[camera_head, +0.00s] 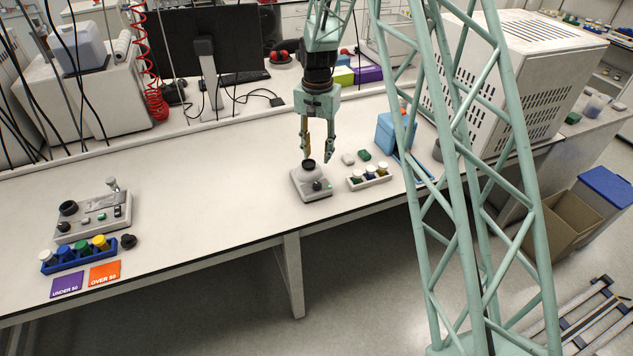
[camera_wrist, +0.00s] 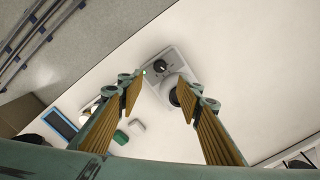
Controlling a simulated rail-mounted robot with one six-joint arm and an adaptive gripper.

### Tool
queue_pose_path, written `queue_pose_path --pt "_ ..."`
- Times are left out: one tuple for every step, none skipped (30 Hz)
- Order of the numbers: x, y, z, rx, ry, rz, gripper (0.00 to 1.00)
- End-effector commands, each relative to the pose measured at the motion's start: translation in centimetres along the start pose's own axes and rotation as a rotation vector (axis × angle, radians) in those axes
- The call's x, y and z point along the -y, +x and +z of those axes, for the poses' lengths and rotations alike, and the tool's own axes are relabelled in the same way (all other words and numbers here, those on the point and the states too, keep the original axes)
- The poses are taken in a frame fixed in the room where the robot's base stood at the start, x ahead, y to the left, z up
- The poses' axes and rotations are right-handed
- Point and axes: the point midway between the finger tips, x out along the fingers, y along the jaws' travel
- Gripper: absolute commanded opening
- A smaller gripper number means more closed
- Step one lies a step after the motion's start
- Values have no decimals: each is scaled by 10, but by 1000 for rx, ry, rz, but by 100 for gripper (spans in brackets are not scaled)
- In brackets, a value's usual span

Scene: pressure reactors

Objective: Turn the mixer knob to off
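The mixer (camera_head: 311,190) is a small light-grey box on the white bench, with a round black-topped platform (camera_head: 309,163) at its back. Its black knob (camera_head: 317,185) is on the front face, beside a small green spot. In the wrist view the mixer (camera_wrist: 183,68) lies beyond the fingertips, and its knob (camera_wrist: 160,67) shows a pale mark whose setting I cannot read. My gripper (camera_head: 318,157) points down just above the back of the mixer. In the wrist view my gripper (camera_wrist: 168,90) has its fingers spread wide with nothing between them.
A white rack of small vials (camera_head: 369,177) stands close to the mixer's right. A blue box (camera_head: 394,133) is farther right. At the left are another grey device (camera_head: 92,215) and a blue vial rack (camera_head: 83,254). The bench between is clear.

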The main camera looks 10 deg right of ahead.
Motion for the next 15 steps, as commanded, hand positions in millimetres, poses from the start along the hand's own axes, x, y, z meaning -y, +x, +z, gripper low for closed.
queue_pose_path --pt "0 0 0 0 0 0 33" --pt "0 0 0 0 0 0 33" --pt "0 0 0 0 0 0 33" --pt "0 0 0 0 0 0 33" --pt "0 0 0 0 0 0 33" --pt "0 0 0 0 0 0 33" --pt "0 0 0 0 0 0 33" --pt "0 1 0 0 0 0 33" --pt "0 1 0 0 0 0 33" --pt "0 2 0 1 0 0 33" --pt "0 3 0 1 0 0 33" --pt "0 4 0 1 0 1 33" --pt "0 6 0 1 0 1 33" --pt "0 7 0 1 0 1 33" --pt "0 9 1 1 0 1 33"
